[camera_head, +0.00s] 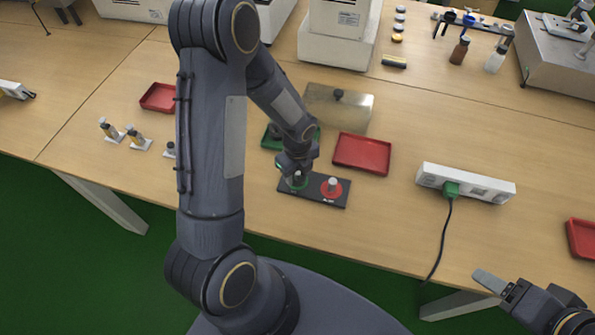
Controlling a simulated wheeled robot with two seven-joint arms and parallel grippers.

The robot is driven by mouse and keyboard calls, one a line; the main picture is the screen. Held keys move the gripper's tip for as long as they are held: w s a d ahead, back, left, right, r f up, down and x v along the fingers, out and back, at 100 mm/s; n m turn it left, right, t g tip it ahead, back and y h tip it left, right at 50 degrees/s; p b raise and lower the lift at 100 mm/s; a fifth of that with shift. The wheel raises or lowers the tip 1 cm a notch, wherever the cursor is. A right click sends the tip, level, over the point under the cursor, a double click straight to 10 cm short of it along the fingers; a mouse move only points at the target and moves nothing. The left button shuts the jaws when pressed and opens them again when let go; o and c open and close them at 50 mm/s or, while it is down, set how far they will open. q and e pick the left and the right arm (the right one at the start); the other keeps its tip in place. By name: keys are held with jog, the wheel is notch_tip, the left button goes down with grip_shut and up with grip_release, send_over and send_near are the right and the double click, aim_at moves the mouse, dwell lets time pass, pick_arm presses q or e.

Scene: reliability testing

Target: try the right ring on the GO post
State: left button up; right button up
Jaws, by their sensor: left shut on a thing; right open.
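A dark gauge board (318,200) lies on the table with two posts. The left post stands in a green ring-shaped base (297,184), and the right post (334,184) stands in a red one. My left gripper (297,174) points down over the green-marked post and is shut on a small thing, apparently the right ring. The fingers and wrist hide most of it, so I cannot tell whether it is around the post. Small stands (137,139) are at the left; my arm partly covers the rightmost stand (170,150). My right gripper (497,287) is open and empty at the lower right.
A red tray (362,153) lies behind the board, with a green tray (270,143) partly under my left arm. A white power strip (466,184) with a hanging cable is at the right. Table between board and strip is clear.

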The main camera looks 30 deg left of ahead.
aim_at(298, 172)
pick_arm(q)
jog(key=shift+r, duration=0.2)
dwell(0.4)
jog(key=shift+r+p, duration=2.55)
jog(key=shift+r, duration=0.6)
